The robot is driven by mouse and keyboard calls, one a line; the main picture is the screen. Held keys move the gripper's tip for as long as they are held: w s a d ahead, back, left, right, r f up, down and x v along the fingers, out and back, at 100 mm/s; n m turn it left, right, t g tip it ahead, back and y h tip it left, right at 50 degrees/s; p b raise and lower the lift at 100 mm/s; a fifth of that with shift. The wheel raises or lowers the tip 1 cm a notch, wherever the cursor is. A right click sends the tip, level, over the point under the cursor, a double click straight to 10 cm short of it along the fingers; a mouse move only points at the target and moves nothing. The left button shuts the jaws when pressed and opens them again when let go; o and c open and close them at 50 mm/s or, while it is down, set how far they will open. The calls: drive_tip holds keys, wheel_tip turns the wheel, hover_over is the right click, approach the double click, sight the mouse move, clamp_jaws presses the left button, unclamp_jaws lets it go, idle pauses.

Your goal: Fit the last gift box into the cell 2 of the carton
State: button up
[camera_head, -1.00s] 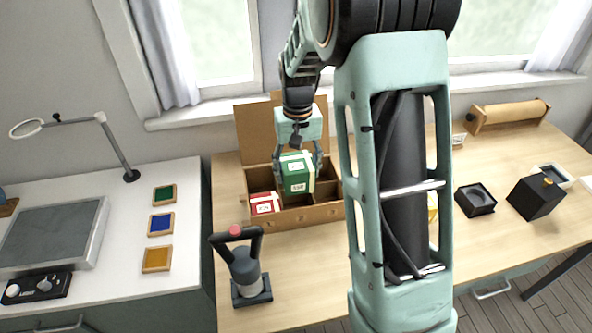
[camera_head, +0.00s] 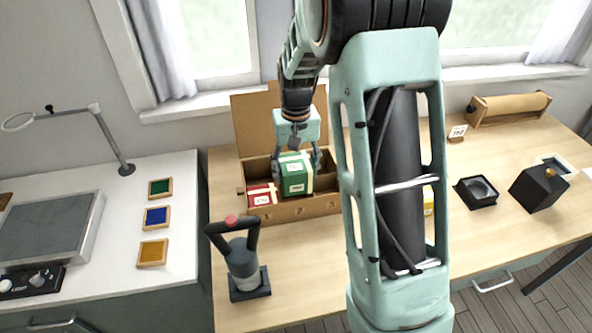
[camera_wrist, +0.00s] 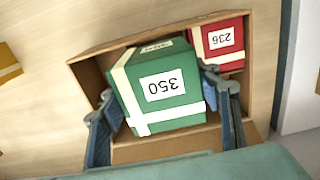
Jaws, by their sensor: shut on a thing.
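The open carton (camera_head: 318,207) stands on the wooden table with its lid flap up at the back and numbered cells along its front wall. My gripper (camera_head: 296,160) is shut on a green gift box (camera_head: 295,184) with cream ribbon, labelled 350 in the wrist view (camera_wrist: 178,108). It holds the box roughly upright over the middle cell, its lower edge near the carton's front rim. I cannot tell how far it is inside. A red gift box (camera_head: 261,196), labelled 236 in the wrist view (camera_wrist: 222,40), sits in the left cell. The right cell looks empty, partly hidden by my arm.
A dark handled tool (camera_head: 243,262) stands in front of the carton. A yellow object (camera_head: 429,204) is partly behind my arm. A black tray (camera_head: 476,192), a black box (camera_head: 538,188) and a paper roll (camera_head: 510,105) stand right. The front table area is partly clear.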

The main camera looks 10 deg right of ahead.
sight(296, 163)
drive_tip(key=shift+f+b, duration=1.65)
drive_tip(key=shift+f, duration=0.75)
drive_tip(key=o, duration=1.5)
drive_tip(key=shift+o, duration=0.3)
drive_tip(key=o, duration=0.3)
drive_tip(key=shift+r, duration=0.1)
drive_tip(key=shift+r+p, duration=2.9)
drive_tip(key=shift+r, duration=1.1)
